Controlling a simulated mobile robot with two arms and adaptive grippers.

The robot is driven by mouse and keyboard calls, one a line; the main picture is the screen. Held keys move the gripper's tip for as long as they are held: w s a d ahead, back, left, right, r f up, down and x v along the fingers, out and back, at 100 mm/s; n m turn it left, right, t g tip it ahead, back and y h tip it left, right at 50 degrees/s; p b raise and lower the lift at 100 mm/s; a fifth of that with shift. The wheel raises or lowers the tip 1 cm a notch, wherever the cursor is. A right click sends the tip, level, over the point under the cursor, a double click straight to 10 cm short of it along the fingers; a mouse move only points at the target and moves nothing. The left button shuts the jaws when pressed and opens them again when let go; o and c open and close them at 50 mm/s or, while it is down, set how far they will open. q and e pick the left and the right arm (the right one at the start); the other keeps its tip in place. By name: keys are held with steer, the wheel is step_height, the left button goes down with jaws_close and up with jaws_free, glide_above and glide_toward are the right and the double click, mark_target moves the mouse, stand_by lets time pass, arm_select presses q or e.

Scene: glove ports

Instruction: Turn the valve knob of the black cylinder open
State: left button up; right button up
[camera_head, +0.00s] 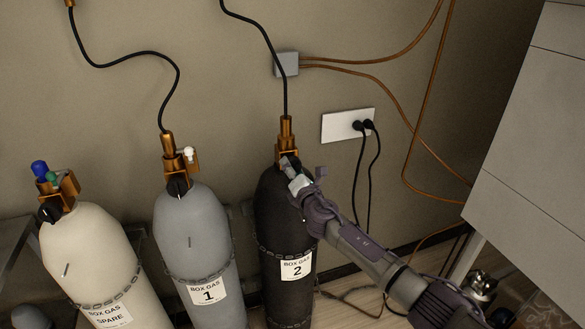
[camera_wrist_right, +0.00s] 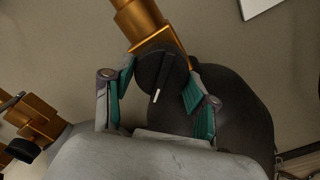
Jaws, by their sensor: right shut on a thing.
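The black cylinder (camera_head: 284,215), labelled BOX GAS 2, stands upright against the wall, right of the other cylinders. Its brass valve (camera_head: 287,135) sits on top, with a black hose rising from it. My right gripper (camera_head: 291,167) reaches in from the lower right and is at the valve, hiding the knob in the head view. In the right wrist view, the round black valve knob (camera_wrist_right: 157,68) with a white mark lies between the teal-padded fingers of the gripper (camera_wrist_right: 158,92), which are shut on it. My left gripper is not in view.
A grey cylinder (camera_head: 190,235) labelled 1 and a cream spare cylinder (camera_head: 95,255) stand to the left, held by chains. A white wall socket (camera_head: 347,125) with black plugs is right of the valve. A large grey cabinet (camera_head: 535,150) is at the right.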

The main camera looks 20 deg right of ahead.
steer(key=n+p, duration=0.1)
steer(key=n, duration=0.3)
steer(key=shift+f, duration=0.1)
steer(key=shift+d+f+n+p, duration=0.15)
steer(key=shift+n+p, duration=0.4)
steer(key=shift+n, duration=1.35)
steer(key=o, duration=1.1)
steer(key=s, duration=1.2)
steer(key=shift+d, duration=0.2)
